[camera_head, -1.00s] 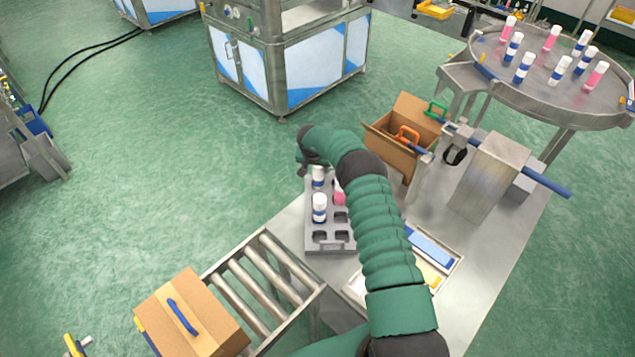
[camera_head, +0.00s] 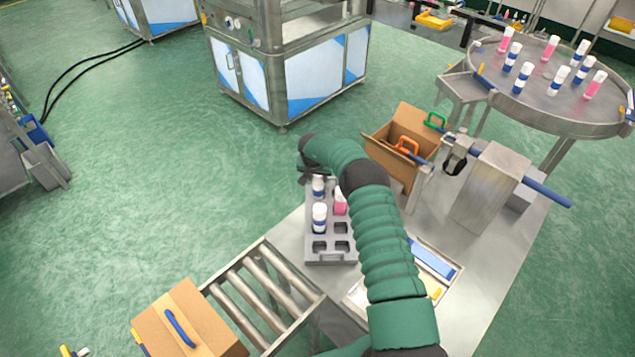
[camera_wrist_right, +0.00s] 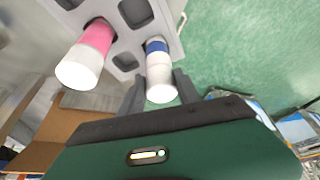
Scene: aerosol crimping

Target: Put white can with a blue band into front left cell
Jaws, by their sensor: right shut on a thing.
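The grey tray with cells (camera_head: 331,262) stands on the metal table. My right gripper (camera_wrist_right: 160,84) is shut on a white can with a blue band (camera_wrist_right: 160,72), upright at the tray's far left in the head view (camera_head: 318,186). Its lower end is at the tray; I cannot tell whether it is fully seated. Another white can with a blue band (camera_head: 319,217) stands in the tray, nearer the camera. A pink can with a white cap (camera_head: 340,203) stands in the right column, also large in the wrist view (camera_wrist_right: 88,52). My left gripper is out of view.
An open cardboard box (camera_head: 392,168) stands behind the tray at the right. A roller conveyor (camera_head: 262,290) with a closed carton (camera_head: 187,322) lies front left. A round table (camera_head: 535,85) at back right carries several cans. The tray's front cells are empty.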

